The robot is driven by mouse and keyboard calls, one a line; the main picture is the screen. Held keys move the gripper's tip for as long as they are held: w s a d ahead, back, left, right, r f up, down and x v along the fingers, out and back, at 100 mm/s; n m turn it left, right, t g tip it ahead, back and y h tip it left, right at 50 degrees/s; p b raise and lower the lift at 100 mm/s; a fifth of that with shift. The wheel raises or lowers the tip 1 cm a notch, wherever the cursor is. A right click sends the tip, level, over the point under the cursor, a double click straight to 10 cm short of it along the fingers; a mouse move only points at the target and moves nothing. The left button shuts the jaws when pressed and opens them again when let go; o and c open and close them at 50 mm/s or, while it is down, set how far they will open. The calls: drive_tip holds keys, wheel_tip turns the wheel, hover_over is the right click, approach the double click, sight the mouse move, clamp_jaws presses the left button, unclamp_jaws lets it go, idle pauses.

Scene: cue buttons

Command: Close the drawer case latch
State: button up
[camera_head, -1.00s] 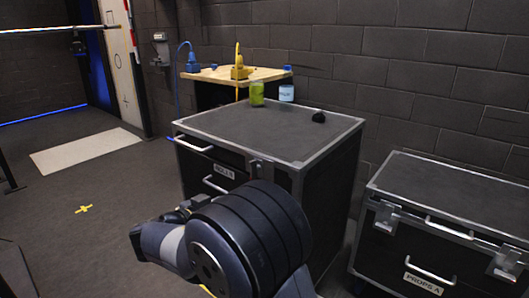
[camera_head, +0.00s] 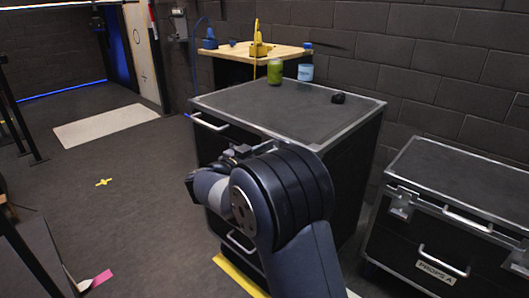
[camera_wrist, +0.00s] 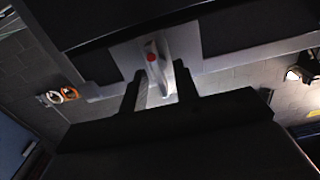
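The drawer case (camera_head: 290,110) is a black case with metal edges and drawers, standing in the middle of the head view. My arm covers much of its front there, including the latch area and my fingertips. In the wrist view, the latch (camera_wrist: 158,62) is a pale metal lever with a red dot, on a light plate on the dark case. My gripper (camera_wrist: 160,88) has its two dark fingers apart, one on each side of the lever. I cannot tell whether either finger touches it.
A green can (camera_head: 275,72), a light blue cup (camera_head: 306,72) and a small dark object (camera_head: 338,98) stand on or behind the case top. A second case (camera_head: 450,215) labelled PROPS A is at right. A wooden-topped table (camera_head: 232,50) stands behind. Open floor lies left.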

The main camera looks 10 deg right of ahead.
clamp_jaws()
idle(0.3)
drive_tip(key=shift+n+b, duration=0.3)
drive_tip(key=n+b, duration=0.2)
drive_tip(key=n, duration=0.5)
drive_tip(key=shift+w, duration=0.2)
drive_tip(key=shift+w+a+f+n+p, duration=0.1)
drive_tip(key=shift+n+p, duration=0.4)
drive_tip(key=shift+n, duration=1.2)
drive_tip(key=shift+s+f+n+p, duration=0.1)
drive_tip(key=shift+n+p, duration=0.4)
drive_tip(key=shift+n, duration=1.2)
drive_tip(key=shift+w+a+f+n+p, duration=0.1)
drive_tip(key=shift+n+p, duration=0.4)
drive_tip(key=shift+n, duration=1.2)
